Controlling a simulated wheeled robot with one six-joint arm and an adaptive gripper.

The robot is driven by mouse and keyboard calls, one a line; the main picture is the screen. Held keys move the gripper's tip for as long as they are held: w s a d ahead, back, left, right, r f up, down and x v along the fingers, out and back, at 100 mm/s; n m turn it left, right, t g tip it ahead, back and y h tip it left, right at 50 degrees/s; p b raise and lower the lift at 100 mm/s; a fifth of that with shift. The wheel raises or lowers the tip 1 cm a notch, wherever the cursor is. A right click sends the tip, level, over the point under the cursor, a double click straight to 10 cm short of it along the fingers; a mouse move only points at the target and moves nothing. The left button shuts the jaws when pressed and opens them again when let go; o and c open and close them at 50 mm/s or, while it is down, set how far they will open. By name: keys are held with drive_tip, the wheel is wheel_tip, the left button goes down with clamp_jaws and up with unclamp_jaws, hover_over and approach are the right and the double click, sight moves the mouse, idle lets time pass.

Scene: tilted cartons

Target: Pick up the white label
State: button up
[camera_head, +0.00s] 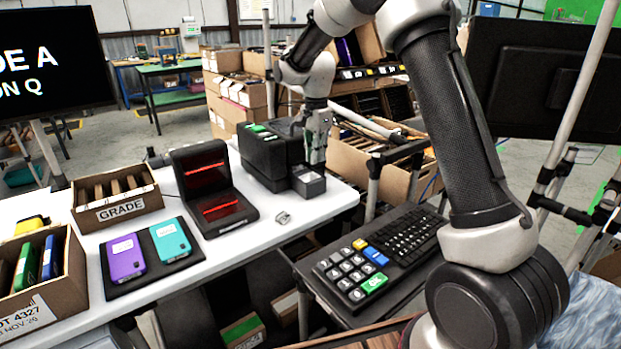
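A small whitish piece (283,218) lies on the white table in front of the black printer-like box; it may be the white label, but it is too small to be sure. My gripper (317,160) points down at the right side of the black box (268,155), just above its low dark front block (308,182). The gripper is up and behind the whitish piece, apart from it. Its fingers are small and dark against the box, so I cannot tell whether they are open or hold anything.
On the white table (255,245) stand a black scanner with red windows (207,175), a pad with purple (124,258) and teal (170,240) devices, and a GRADE carton (120,212). A keyboard (385,250) is at the right. Cartons (350,165) stand behind my arm.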

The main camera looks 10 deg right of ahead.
drive_tip(key=f, duration=0.5)
drive_tip(key=shift+s+a+f, duration=0.2)
drive_tip(key=shift+a+f, duration=0.05)
drive_tip(key=shift+f, duration=0.05)
drive_tip(key=shift+r, duration=0.1)
clamp_jaws()
